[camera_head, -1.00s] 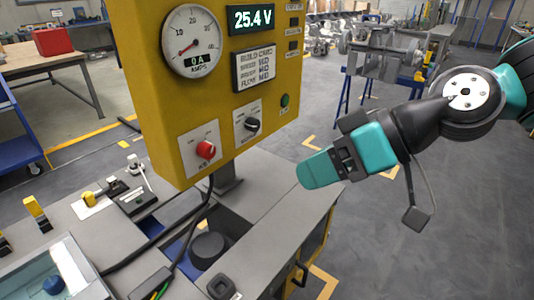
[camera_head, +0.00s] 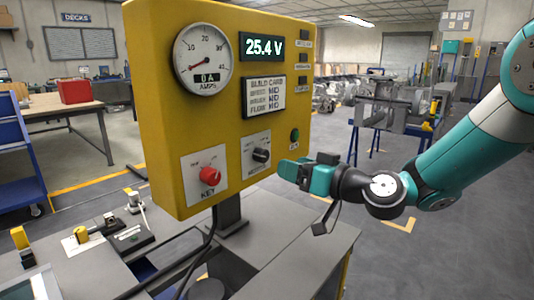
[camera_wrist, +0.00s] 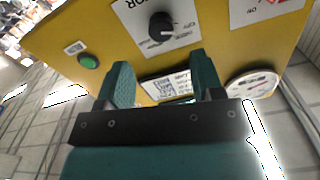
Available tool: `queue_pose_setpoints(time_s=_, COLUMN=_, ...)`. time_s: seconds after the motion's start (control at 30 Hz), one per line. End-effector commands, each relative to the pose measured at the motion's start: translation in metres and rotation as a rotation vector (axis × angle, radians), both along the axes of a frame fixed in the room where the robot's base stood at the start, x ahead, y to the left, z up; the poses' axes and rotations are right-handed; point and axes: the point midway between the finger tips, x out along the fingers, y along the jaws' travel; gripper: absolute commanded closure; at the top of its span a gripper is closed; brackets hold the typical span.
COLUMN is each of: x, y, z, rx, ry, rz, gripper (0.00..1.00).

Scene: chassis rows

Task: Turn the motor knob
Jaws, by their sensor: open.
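The motor knob (camera_head: 262,155) is a small black knob on a white plate at the lower right of the yellow panel (camera_head: 160,120). In the wrist view the knob (camera_wrist: 161,27) sits at top centre with a light pointer line, beyond my fingertips. My gripper (camera_head: 284,169) is open and empty, just right of and slightly below the knob in the head view. In the wrist view my two teal fingers (camera_wrist: 160,72) stand apart over the panel, the knob ahead of them and not between them.
A red key knob (camera_head: 210,177) is left of the motor knob. A green button (camera_head: 295,135) is above my gripper; it also shows in the wrist view (camera_wrist: 88,61). A gauge (camera_head: 203,58), a 25.4 V display (camera_head: 262,46) and a build card (camera_head: 264,97) are above.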

Motion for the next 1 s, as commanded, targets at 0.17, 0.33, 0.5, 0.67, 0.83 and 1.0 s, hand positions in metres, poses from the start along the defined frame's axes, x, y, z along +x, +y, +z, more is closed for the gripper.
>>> queue_pose_setpoints(time_s=0.17, x=0.024, y=0.033, z=0.002, rx=-0.001, ry=-0.001, rz=0.004, gripper=0.39)
queue_pose_setpoints(time_s=0.33, x=0.041, y=0.053, z=0.001, rx=-0.002, ry=0.0, rz=0.003, gripper=0.39)
queue_pose_setpoints(time_s=0.5, x=0.049, y=0.063, z=0.0, rx=0.0, ry=0.001, rz=0.001, gripper=0.39)
queue_pose_setpoints(time_s=0.67, x=0.05, y=0.065, z=-0.001, rx=-0.002, ry=0.001, rz=0.0, gripper=0.39)
queue_pose_setpoints(time_s=0.83, x=0.05, y=0.064, z=-0.001, rx=-0.001, ry=0.002, rz=0.0, gripper=0.44)
queue_pose_setpoints(time_s=1.0, x=0.05, y=0.064, z=-0.001, rx=-0.002, ry=0.001, rz=0.0, gripper=0.83)
